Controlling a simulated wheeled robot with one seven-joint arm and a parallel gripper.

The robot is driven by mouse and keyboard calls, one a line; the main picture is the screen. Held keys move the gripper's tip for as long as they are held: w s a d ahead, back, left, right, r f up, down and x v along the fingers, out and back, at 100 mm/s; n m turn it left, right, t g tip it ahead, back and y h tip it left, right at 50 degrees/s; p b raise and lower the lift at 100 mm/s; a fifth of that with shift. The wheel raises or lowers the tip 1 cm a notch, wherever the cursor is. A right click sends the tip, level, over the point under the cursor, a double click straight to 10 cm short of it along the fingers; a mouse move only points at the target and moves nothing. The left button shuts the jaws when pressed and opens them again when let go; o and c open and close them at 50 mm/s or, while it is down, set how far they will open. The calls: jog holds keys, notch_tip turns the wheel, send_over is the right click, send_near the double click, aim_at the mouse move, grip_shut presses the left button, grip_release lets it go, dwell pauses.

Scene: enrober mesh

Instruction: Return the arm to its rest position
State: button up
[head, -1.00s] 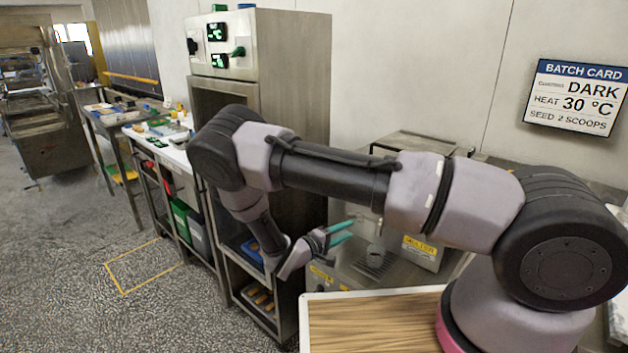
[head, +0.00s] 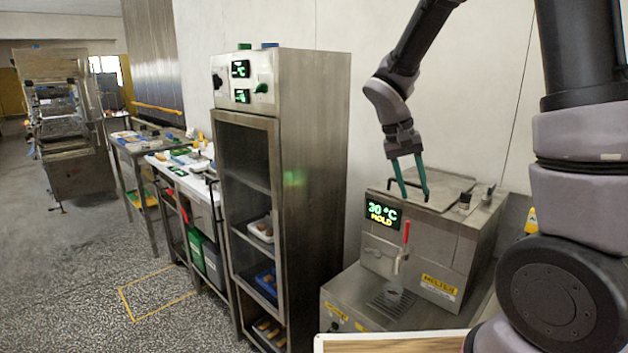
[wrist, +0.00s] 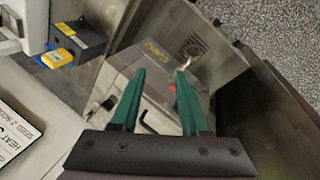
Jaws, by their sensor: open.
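My gripper (head: 411,192) hangs fingers-down above the melter's lid in the head view. Its two green fingers are apart with nothing between them. In the wrist view the fingers (wrist: 157,85) are spread, with the melter's steel top (wrist: 140,75) beyond them. My arm is raised and folded at the right of the head view, with its upper link cut off by the top edge. In the head view I cannot tell whether the fingertips clear the lid.
The melter (head: 437,244) shows 30 °C HOLD and has a red-handled tap over a drip grate. A tall steel cabinet (head: 315,170) stands to its left. Worktables (head: 150,148) run further left. A yellow floor outline (head: 150,308) marks open floor.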

jog(key=s+d+r+m+t+y, duration=0.1)
jog(key=s+r+t+y, duration=0.4)
jog(key=s+r, duration=0.8)
notch_tip(320, 180, up, 5)
jog(key=shift+s+d+f+m+t+y, duration=0.1)
jog(key=shift+s+d+m+t+y, duration=0.3)
jog(key=shift+t, duration=0.8)
